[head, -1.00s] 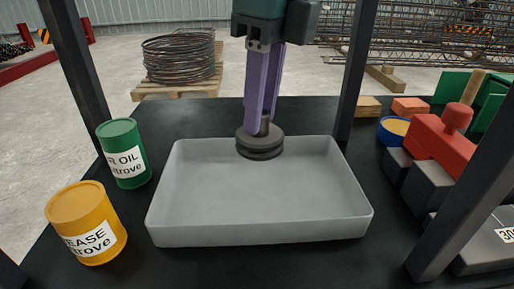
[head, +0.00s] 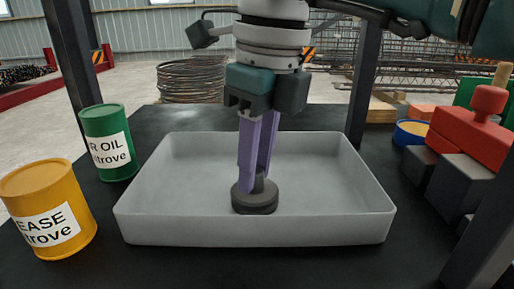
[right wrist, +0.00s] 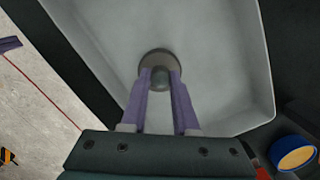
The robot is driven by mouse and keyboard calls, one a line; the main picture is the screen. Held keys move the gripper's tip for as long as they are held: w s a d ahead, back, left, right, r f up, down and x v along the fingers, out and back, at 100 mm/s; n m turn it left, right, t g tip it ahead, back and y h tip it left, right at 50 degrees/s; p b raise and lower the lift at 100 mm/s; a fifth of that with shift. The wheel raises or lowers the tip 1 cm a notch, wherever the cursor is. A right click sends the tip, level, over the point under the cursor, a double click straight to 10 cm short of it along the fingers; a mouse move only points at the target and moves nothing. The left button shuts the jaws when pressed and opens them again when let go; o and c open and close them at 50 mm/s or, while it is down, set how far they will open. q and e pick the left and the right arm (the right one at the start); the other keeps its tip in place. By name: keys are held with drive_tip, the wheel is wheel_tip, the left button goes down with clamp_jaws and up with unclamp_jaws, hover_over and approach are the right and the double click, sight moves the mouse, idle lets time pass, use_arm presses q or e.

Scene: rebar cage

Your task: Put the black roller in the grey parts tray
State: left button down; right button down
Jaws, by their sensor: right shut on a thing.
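The black roller (head: 254,201) is a dark, flat, round piece with a knob on top. My right gripper (head: 257,184) has purple fingers and is shut on the roller's knob. The grey parts tray (head: 142,229) stands on the black table in the middle of the head view. The roller is inside the tray's outline, near its front wall; I cannot tell whether it touches the floor. In the right wrist view the roller (right wrist: 160,62) sits between the fingertips (right wrist: 160,76), over the pale tray floor (right wrist: 215,65).
A green oil can (head: 107,143) and a yellow grease can (head: 48,210) stand left of the tray. At right are a blue-rimmed tub (head: 412,132), a red block (head: 470,135) and dark grey blocks (head: 458,185). Dark posts (head: 364,75) rise around the table. The tray is otherwise empty.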

sight(266, 193)
drive_tip(key=shift+f, duration=0.15)
drive_tip(key=c, duration=0.7)
unclamp_jaws()
drive_tip(key=shift+o, duration=0.2)
wheel_tip(266, 193, up, 12)
drive_tip(key=d+p, duration=0.1)
drive_tip(key=p, duration=0.8)
drive_tip(key=shift+s+d+p, duration=0.15)
drive_tip(key=shift+s+p, duration=0.2)
drive_tip(key=shift+s, duration=0.05)
